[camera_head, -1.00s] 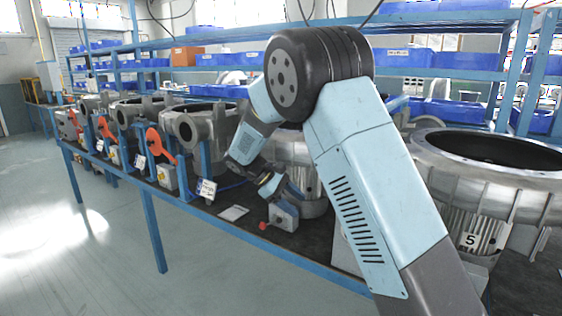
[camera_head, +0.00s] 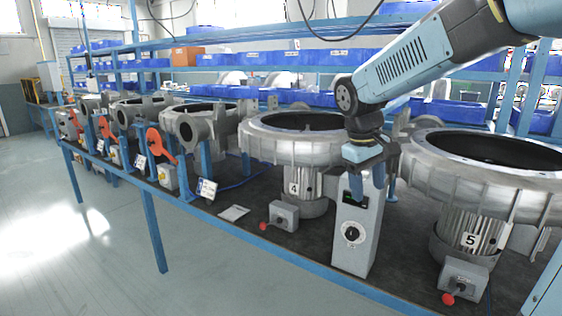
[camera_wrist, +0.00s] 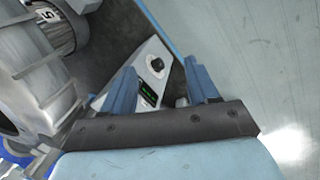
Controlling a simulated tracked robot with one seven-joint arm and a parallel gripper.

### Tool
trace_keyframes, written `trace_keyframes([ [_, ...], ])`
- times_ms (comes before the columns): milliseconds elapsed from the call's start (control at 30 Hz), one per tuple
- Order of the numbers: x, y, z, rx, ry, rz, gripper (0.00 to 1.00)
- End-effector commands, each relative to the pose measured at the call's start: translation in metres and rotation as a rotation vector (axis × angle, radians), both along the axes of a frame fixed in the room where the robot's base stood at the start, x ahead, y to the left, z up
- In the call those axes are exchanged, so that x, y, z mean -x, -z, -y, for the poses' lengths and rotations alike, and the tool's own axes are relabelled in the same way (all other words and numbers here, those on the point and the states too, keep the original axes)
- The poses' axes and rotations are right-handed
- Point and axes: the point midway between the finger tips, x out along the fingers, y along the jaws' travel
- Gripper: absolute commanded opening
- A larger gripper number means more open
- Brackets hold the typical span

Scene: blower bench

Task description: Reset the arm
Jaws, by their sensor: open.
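My gripper (camera_head: 364,180) hangs in front of the upper part of a grey control box in the head view, between blower 4 and blower 5. In the wrist view my gripper (camera_wrist: 160,85) has its two blue fingers apart, with nothing between them but the view down to the box. The control box (camera_head: 352,245) stands upright on the bench and has a round black knob and a small green display. It also shows in the wrist view (camera_wrist: 150,62), beyond the fingers. I cannot tell whether a finger touches the box.
Blower 4 (camera_head: 300,150) stands left of the box and blower 5 (camera_head: 490,185) right of it. Small switch boxes with red knobs (camera_head: 284,216) (camera_head: 464,278) sit near the bench's front edge. Blue shelving with bins (camera_head: 300,58) runs behind. The floor (camera_head: 100,270) in front is clear.

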Motion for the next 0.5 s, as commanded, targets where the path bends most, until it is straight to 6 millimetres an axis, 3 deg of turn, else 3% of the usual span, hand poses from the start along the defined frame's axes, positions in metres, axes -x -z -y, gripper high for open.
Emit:
trace_keyframes([
  [200,0.047,-0.015,0.019,-0.101,0.109,0.115,0.59],
  [500,0.107,-0.022,0.033,-0.221,0.257,0.277,0.59],
])
